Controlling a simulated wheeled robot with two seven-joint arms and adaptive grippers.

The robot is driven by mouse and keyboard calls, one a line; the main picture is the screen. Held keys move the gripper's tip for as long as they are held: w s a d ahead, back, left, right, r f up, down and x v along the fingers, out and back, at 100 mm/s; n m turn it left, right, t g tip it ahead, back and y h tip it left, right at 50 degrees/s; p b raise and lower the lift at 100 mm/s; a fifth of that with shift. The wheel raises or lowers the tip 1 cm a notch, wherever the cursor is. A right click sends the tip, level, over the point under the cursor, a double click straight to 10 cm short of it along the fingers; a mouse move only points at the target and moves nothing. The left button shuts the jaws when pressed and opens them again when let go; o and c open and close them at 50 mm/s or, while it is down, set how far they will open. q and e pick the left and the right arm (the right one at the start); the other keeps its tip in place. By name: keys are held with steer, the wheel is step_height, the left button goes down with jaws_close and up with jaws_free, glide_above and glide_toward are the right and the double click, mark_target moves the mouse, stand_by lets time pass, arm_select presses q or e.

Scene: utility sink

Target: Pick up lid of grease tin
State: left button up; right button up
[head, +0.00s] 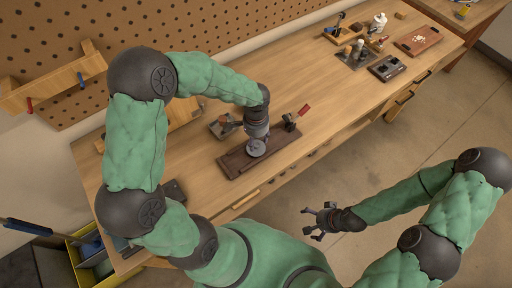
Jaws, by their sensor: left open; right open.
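A small round grey metal piece (257,149), which looks like the grease tin with its lid, sits on a dark wooden board (235,164) on the workbench. Whether the lid is seated on the tin is too small to tell. My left gripper (257,136) points down directly above the round piece, open. Its fingers are mostly hidden by its own wrist, and I cannot tell whether they touch the piece. My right gripper (319,221) is open and empty, out over the floor in front of the bench.
A red-handled tool (302,111) stands right of my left gripper, and a small dark tray (222,127) lies to its left. Bottles (378,22), a dark box (387,67) and a red-brown board (417,41) are at the far end. The bench middle (325,100) is clear.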

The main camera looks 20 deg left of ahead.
mark_target(256, 146)
arm_select(q)
step_height(256, 146, down, 2)
steer(key=shift+f, duration=0.25)
steer(key=c, duration=1)
steer(key=shift+c, duration=0.3)
steer(key=shift+r, duration=0.15)
